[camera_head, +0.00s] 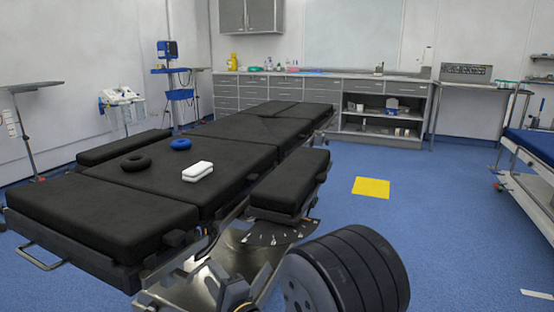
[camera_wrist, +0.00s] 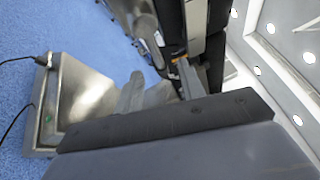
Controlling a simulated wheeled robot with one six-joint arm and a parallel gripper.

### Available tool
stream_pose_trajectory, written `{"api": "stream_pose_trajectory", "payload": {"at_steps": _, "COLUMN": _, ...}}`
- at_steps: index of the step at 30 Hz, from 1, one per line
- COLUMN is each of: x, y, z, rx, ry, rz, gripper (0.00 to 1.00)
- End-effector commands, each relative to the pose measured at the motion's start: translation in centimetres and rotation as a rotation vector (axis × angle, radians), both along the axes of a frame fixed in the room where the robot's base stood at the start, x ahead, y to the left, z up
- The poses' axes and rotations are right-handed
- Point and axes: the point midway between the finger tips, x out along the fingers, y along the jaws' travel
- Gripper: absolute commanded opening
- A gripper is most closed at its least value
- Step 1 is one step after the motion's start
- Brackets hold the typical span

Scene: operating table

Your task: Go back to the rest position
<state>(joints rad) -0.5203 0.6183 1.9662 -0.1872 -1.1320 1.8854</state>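The task names no object. A thick black cylinder-shaped part (camera_head: 350,272), which looks like my own arm, fills the lower middle of the head view. No gripper fingers can be made out there. In the wrist view, a dark bar with screws and a grey surface fill the near foreground. Nothing is seen held. The wrist view is turned on its side, with blue floor at left and ceiling lights at right.
The black operating table (camera_head: 235,152) stretches across the left, bearing a white block (camera_head: 197,171), a blue ring (camera_head: 181,144) and a black ring (camera_head: 136,163). Its side pad (camera_head: 290,182) is near the black part. A yellow floor square (camera_head: 371,187) lies on open floor. A blue-topped bed (camera_head: 533,143) stands at right.

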Motion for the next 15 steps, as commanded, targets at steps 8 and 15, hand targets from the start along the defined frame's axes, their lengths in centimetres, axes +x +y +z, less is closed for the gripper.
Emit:
{"api": "stream_pose_trajectory", "payload": {"at_steps": 8, "x": 3.7, "y": 3.1, "z": 0.3, "rx": 0.001, "ry": -0.001, "rz": 0.0, "gripper": 0.38}}
{"api": "stream_pose_trajectory", "payload": {"at_steps": 15, "x": 3.8, "y": 3.3, "z": 0.3, "rx": 0.039, "ry": 0.106, "rz": 0.001, "gripper": 0.38}}
